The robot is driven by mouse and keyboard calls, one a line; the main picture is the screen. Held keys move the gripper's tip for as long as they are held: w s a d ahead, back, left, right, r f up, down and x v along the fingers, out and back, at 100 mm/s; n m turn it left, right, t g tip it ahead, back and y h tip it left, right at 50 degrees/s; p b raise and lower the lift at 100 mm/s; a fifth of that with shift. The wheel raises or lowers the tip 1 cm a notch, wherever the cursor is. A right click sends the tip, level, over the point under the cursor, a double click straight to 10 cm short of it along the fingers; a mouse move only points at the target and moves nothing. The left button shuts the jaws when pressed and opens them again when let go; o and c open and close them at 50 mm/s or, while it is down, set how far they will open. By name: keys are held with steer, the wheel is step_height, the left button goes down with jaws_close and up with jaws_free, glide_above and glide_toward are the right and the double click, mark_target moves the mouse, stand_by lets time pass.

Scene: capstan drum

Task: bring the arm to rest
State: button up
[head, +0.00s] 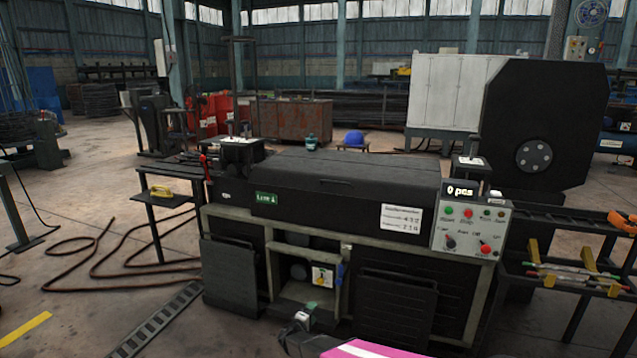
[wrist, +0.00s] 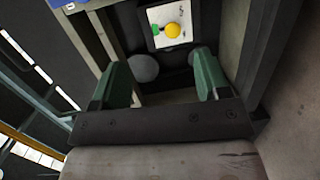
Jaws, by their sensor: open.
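My gripper (wrist: 162,82) shows in the wrist view with two green fingers spread apart and nothing between them. In the head view my gripper (head: 309,308) is low at the bottom centre, in front of the open bay of the black machine (head: 340,178). A white plate with a yellow knob and a green button (head: 322,277) is inside that bay. The plate (wrist: 173,24) also shows in the wrist view, beyond the fingertips. I cannot tell the exact gap between fingers and bay. The capstan drum cannot be picked out with certainty.
A control panel (head: 472,228) with a "0 pcs" display is on the machine's right front. A rack (head: 570,268) stands at right and a side table (head: 170,193) at left. A brown hose (head: 100,262) and a dark slotted strip (head: 158,322) lie on the floor at left.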

steer(key=s+d+r+m+g+h, duration=0.1)
steer(key=s+d+r+m+g, duration=0.4)
steer(key=d, duration=0.5)
steer(key=s+d+r+m+g, duration=0.3)
steer(key=s+d+r+g, duration=0.25)
steer(key=d+r, duration=0.35)
steer(key=s+d+r+m+g+y, duration=0.3)
steer(key=s+r+y, duration=0.6)
steer(key=s, duration=0.4)
steer(key=shift+s+r+m+g, duration=0.25)
steer(key=shift+r+m+g, duration=0.15)
steer(key=shift+r+g, duration=0.3)
steer(key=shift+d, duration=0.1)
